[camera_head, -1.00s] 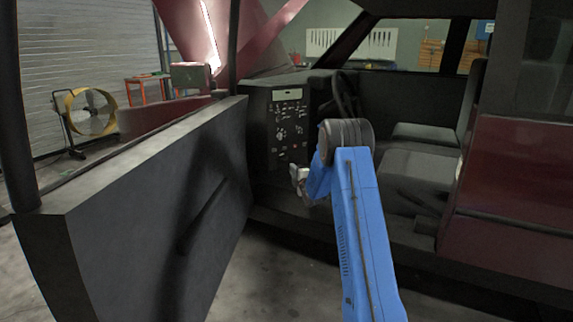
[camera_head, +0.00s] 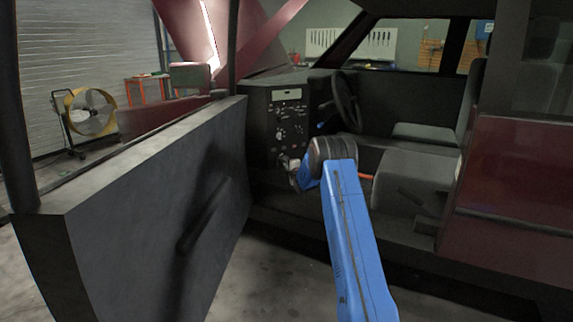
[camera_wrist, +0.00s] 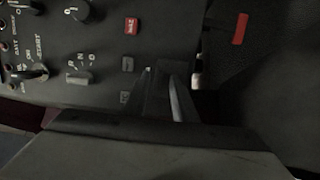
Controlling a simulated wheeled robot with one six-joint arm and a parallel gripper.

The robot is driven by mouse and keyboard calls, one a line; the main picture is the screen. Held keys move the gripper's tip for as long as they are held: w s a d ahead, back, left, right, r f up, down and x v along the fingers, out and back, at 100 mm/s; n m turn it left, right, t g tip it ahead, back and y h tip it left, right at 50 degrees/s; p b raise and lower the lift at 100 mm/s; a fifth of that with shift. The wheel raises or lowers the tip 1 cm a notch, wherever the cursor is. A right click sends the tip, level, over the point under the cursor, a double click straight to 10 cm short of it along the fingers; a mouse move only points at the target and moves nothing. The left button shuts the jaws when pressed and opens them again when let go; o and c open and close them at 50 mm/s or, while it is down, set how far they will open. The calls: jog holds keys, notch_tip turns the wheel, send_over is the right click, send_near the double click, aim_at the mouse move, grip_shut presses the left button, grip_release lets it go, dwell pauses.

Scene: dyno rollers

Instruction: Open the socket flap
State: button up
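The dark control panel (camera_head: 287,115) with dials, switches and labels stands inside the vehicle beside the steering wheel. It also fills the upper left of the wrist view (camera_wrist: 100,45), with knobs, a red label and small dark squares. I cannot make out which part is the socket flap. My gripper (camera_head: 288,164) is at the lower part of the panel, left of my blue arm. In the wrist view, narrow dark and pale finger-like parts (camera_wrist: 168,97) reach up to the panel's lower right area. The picture is too dark to tell the finger gap or contact.
An open dark vehicle door (camera_head: 150,200) stands to the left of my arm. The steering wheel (camera_head: 345,98) and seats (camera_head: 412,180) are to the right of the panel. A red label (camera_wrist: 240,28) shows on the dark surface right of the panel.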

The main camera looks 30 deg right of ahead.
grip_shut()
jog(key=shift+s+f, duration=0.1)
jog(key=shift+f, duration=0.1)
jog(key=shift+s+d+f+m+t+h, duration=0.1)
jog(key=shift+s+f+m+t+h, duration=0.25)
jog(key=shift+f+t, duration=0.6)
jog(key=shift+s+a+f+m+t+h, duration=0.1)
jog(key=shift+s+f+m+t+h, duration=0.2)
jog(key=shift+t, duration=1.15)
jog(key=shift+s+d+f+m+t+h, duration=0.15)
jog(key=shift+f+m+t+h, duration=0.4)
jog(key=shift+t, duration=0.65)
jog(key=shift+f, duration=0.15)
